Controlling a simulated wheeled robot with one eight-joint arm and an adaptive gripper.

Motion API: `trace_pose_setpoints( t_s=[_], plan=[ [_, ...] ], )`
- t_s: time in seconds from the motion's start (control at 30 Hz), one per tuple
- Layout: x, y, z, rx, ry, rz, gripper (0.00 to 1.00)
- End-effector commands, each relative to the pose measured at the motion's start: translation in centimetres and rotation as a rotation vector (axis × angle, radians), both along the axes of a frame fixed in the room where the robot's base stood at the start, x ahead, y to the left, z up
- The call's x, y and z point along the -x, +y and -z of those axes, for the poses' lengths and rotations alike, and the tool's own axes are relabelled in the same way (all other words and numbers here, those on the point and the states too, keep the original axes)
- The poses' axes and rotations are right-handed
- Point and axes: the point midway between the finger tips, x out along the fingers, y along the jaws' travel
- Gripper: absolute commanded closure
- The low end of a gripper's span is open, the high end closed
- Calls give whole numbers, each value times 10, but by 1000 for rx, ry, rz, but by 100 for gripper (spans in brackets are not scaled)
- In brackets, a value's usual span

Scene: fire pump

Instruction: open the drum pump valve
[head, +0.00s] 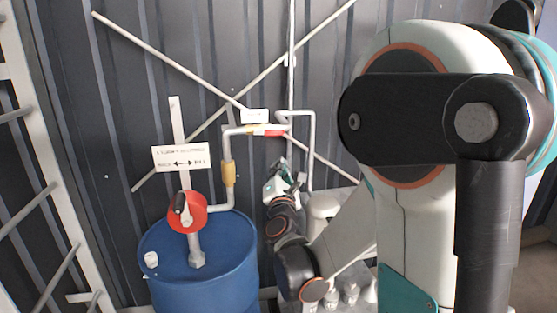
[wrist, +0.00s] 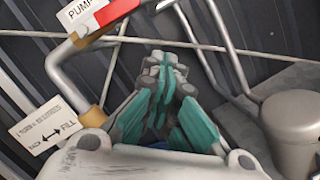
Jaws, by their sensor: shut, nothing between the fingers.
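A valve with a red lever (head: 270,132) sits on the upper pipe, with a small white label (head: 255,115) above it. In the wrist view the red lever (wrist: 116,11) is at the top left, beside a label reading "PUMP" that is cut off by the frame edge. The red rotary hand pump (head: 187,213) stands on the blue drum (head: 205,265). My gripper (head: 281,164) is below and slightly right of the lever, apart from it. In the wrist view its teal-and-grey fingers (wrist: 165,68) are together and empty.
A "FILL" sign (head: 181,158) stands above the pump and shows in the wrist view (wrist: 47,131). A yellow pipe fitting (head: 228,174) is left of my gripper. A grey tank (wrist: 290,120) stands at right, with a vertical pipe (head: 312,150) nearby. Diagonal bars cross the corrugated wall behind.

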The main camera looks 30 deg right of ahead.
Motion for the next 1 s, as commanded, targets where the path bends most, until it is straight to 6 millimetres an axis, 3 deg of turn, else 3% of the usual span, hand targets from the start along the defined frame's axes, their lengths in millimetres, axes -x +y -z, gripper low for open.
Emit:
trace_pose_setpoints(
  t_s=[0.1, 0.33, 1.0],
  plan=[
    [23, 8, 4, -2, -1, 0, 100],
    [48, 16, 12, -1, 0, 0, 100],
    [53, 18, 13, -3, -1, 0, 100]
  ],
)
